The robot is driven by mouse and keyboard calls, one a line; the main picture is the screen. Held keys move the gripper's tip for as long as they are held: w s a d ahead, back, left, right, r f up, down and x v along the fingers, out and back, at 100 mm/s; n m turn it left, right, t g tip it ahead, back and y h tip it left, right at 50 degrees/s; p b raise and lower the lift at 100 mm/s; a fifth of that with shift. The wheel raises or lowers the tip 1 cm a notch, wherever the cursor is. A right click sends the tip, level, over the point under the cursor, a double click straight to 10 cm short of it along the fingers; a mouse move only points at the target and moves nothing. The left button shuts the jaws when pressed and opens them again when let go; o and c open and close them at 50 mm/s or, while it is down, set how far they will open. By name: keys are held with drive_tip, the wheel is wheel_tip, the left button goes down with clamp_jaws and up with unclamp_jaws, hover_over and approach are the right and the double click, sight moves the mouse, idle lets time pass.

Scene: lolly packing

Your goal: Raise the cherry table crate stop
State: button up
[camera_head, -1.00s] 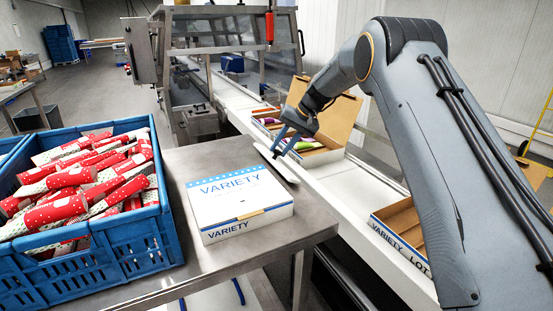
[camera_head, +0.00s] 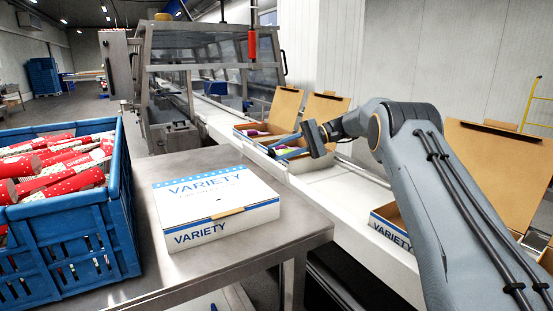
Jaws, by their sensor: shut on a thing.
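The blue cherry crate (camera_head: 82,243) stands at the left on the steel table (camera_head: 185,167), full of red and white wrapped lollies (camera_head: 72,160), some marked CHERRY. I cannot make out a crate stop on the table. My gripper (camera_head: 279,150) is right of the crate, beyond the table's far right edge, in front of the open boxes on the conveyor. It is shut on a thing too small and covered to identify. My gripper is clear of the crate.
A closed white VARIETY box (camera_head: 218,205) sits on the table right of the crate. The white conveyor (camera_head: 345,205) carries open boxes (camera_head: 322,108) behind my gripper and a nearer VARIETY box (camera_head: 388,228). A glazed machine (camera_head: 205,72) stands at the back.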

drive_tip(key=shift+w+d+f+y+b, duration=0.1)
drive_tip(key=shift+d+f+y+b, duration=0.1)
drive_tip(key=shift+y+b, duration=0.25)
drive_tip(key=o, duration=1)
wheel_tip(320, 180, up, 10)
drive_tip(key=shift+b, duration=0.3)
